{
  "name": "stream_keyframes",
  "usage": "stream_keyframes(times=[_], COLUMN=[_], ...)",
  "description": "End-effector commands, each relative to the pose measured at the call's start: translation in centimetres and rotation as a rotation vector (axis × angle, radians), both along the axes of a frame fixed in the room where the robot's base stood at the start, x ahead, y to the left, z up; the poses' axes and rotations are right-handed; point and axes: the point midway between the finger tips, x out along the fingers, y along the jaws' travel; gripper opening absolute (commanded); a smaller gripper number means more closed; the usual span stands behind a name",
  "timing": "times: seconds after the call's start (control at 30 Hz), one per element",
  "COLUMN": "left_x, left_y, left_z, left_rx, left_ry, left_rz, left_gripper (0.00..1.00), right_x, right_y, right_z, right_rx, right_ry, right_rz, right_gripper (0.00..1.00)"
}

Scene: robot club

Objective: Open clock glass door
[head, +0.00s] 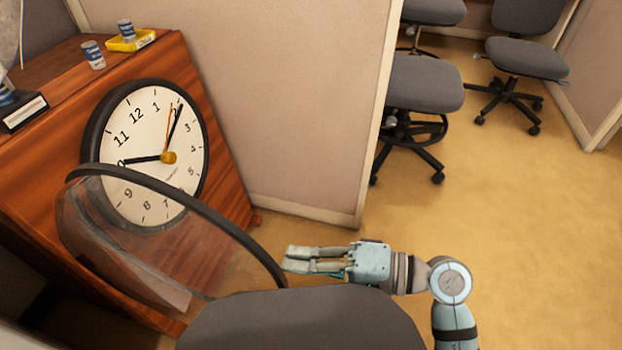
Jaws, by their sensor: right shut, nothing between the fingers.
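The clock (150,150) has a white dial with black numerals and a dark rim, set in the front of a reddish wooden cabinet (205,95). Its round glass door (130,235), with a dark frame, stands swung open, tilted out from the dial toward me. The dial's upper part is uncovered, and the door's frame crosses in front of its lower part. My right gripper (287,258) is shut and empty, just right of the door's frame edge, pointing left. I cannot tell whether it touches the frame. My left gripper is out of view.
Cans (93,55), a yellow tray (132,41) and a dark plaque (22,112) stand on the cabinet top. A cubicle partition (300,110) rises right of the cabinet. Grey office chairs (425,85) stand beyond it. Carpet (540,240) at the right is clear.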

Motion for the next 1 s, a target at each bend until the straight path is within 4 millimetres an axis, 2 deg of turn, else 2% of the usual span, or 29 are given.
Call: stream_keyframes(times=[0.37,0.47,0.8,1.0], left_x=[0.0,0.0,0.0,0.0], left_y=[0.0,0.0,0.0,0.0], left_z=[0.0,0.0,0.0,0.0], left_rx=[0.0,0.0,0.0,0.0], left_ry=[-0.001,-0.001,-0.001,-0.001], left_rz=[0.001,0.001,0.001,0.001], left_gripper=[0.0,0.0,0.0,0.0], right_x=[-0.1,-0.5,-3.0,-3.6], right_y=[-0.5,-1.9,-9.1,-11.1], right_z=[0.0,0.1,1.1,1.6], right_rx=[-0.003,-0.008,-0.008,-0.001], right_ry=[-0.002,-0.002,0.004,0.0], right_rz=[-0.002,-0.002,0.002,-0.001], right_gripper=[0.0,0.0,0.0,0.0])
